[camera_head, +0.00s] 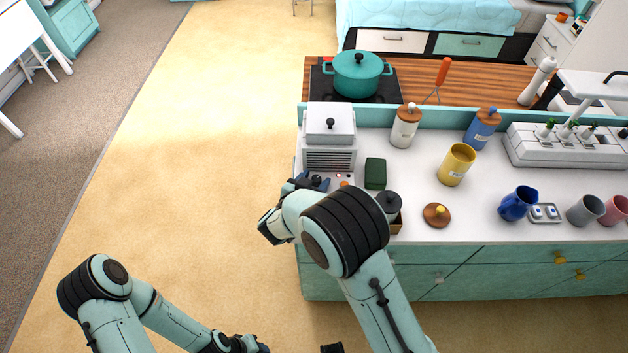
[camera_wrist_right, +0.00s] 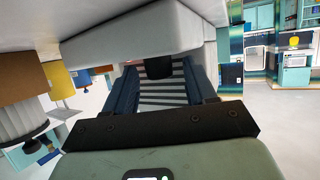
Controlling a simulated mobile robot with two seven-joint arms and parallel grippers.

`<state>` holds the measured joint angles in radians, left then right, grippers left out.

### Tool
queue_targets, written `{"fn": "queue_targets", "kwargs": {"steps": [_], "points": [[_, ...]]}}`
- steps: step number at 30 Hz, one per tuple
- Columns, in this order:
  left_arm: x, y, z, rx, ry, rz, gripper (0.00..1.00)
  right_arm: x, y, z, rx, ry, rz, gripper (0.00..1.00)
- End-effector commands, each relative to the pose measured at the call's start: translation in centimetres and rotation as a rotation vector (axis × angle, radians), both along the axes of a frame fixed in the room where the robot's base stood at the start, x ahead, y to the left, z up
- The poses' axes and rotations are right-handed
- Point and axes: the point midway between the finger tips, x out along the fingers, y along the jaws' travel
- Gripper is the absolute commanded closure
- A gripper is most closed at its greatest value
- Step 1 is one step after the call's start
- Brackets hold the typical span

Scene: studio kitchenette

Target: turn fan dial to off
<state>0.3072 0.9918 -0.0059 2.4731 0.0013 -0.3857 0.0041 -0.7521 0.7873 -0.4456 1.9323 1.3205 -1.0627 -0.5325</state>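A white box-shaped appliance (camera_head: 329,128) with a dark slatted grille stands at the left end of the counter. Small controls show at its front foot, including an orange one (camera_head: 345,184); I cannot tell which is the fan dial. My right gripper (camera_head: 312,183) is just in front of the appliance and partly hides its lower front. In the right wrist view its dark fingers (camera_wrist_right: 163,78) are apart, with the grille (camera_wrist_right: 163,95) and a dark block (camera_wrist_right: 158,68) behind the gap. My left gripper (camera_head: 252,345) is low at the bottom edge, too small to read.
A dark green block (camera_head: 375,173), a grey lidded jar (camera_head: 388,205) and a round wooden lid (camera_head: 437,214) sit close to the right. The floor (camera_head: 190,150) at left is clear.

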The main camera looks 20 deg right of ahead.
Motion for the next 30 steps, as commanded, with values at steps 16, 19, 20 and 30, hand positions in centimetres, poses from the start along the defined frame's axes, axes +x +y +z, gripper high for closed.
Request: {"fn": "queue_targets", "kwargs": {"steps": [16,19,20,30], "points": [[-0.3,0.0,-0.5,0.000,0.003,0.000,0.57,-0.1,-0.1,0.0,0.001,0.000,0.043,0.99],[-0.6,0.0,-1.0,0.000,0.007,0.000,0.57,-0.2,-0.2,-0.1,0.001,0.000,0.092,0.99],[-0.7,0.0,-1.2,0.001,0.008,0.000,0.57,-0.2,-0.2,-0.1,0.001,0.001,0.110,0.99],[-2.2,0.0,-4.1,0.000,0.025,0.000,0.57,-0.5,-0.8,-0.3,0.003,-0.003,0.385,0.99]]}}
